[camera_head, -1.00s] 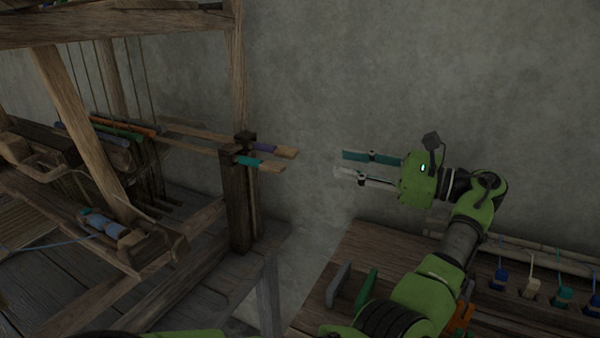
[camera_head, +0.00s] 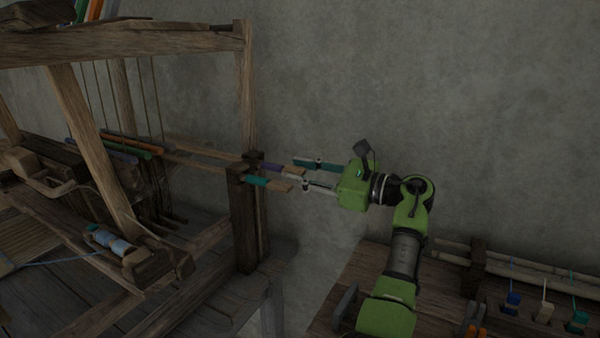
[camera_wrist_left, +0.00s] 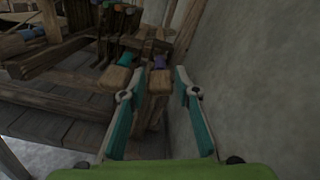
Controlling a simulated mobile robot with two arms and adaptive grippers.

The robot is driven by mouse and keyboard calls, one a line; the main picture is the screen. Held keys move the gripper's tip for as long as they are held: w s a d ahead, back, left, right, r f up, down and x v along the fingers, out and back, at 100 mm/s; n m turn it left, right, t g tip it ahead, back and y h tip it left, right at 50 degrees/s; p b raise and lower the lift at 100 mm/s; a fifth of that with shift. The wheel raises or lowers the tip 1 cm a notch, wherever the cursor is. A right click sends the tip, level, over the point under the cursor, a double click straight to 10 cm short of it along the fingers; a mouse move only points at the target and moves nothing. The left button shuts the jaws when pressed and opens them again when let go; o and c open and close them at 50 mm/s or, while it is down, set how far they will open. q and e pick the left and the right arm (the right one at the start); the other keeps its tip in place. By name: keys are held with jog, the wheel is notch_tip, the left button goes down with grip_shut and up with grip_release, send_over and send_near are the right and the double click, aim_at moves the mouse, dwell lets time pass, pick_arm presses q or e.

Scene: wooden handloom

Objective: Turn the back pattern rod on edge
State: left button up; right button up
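The back pattern rod (camera_head: 293,171) is a flat wooden slat with a purple band, lying flat and sticking out of the loom post towards the right. The front rod (camera_head: 279,187), with a teal band, sticks out beside it, nearer the camera. My left gripper (camera_head: 301,174) is open at the back rod's free end. In the left wrist view the back rod's end (camera_wrist_left: 160,81) shows between the two spread fingers, with gaps on both sides. The front rod's end (camera_wrist_left: 116,79) is just outside the left finger. My right gripper is not in view.
The wooden loom frame (camera_head: 150,41) fills the left, with a dark slotted post (camera_head: 243,220) carrying the rods. A grey wall (camera_head: 450,100) stands behind. A wooden bench (camera_head: 350,270) with several coloured tags is at lower right.

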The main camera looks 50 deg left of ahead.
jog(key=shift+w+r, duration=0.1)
pick_arm(q)
jog(key=c, duration=0.8)
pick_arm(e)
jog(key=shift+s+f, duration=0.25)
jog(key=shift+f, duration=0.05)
